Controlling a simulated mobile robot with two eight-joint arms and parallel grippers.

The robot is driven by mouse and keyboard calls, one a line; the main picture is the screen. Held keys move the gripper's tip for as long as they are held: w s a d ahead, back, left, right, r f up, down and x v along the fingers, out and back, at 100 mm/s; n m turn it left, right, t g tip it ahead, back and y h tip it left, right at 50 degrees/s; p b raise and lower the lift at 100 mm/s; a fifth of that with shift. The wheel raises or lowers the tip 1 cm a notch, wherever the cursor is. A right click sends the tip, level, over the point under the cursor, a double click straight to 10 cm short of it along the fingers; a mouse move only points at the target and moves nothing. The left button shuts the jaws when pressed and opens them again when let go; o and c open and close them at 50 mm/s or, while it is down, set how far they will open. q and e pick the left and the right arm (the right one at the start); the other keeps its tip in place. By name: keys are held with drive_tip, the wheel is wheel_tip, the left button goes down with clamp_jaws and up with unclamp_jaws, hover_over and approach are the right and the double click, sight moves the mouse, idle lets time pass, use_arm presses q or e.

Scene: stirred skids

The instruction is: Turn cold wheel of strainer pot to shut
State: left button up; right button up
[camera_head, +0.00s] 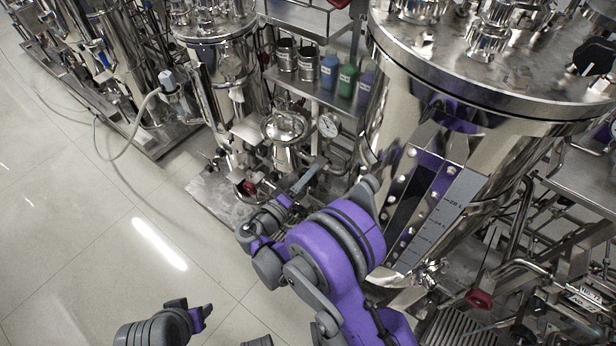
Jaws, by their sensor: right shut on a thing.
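The strainer pot (285,127) is a small shiny steel vessel with a domed lid, standing on a low skid in the middle of the view. A round dial gauge (328,125) sits at its right. My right gripper (297,188) is at the pipework below the pot, shut on what appears to be the cold wheel. The fingers and wrist hide that wheel, so its angle does not show. A red handwheel (248,188) shows just left of the gripper, apart from it. My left gripper (203,314) is low over the floor, away from the skids; its finger gap is unclear.
A large steel tank (440,110) with a level scale stands close to the right of my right arm. Another red wheel (479,299) is at lower right. Bottles (347,80) stand on a shelf behind the pot. The floor (80,230) at left is clear except for a hose.

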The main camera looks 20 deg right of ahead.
drive_tip(key=m, duration=1.1)
drive_tip(key=shift+m, duration=1.8)
drive_tip(key=o, duration=1.3)
drive_tip(key=p+v, duration=0.1)
drive_tip(key=v, duration=1)
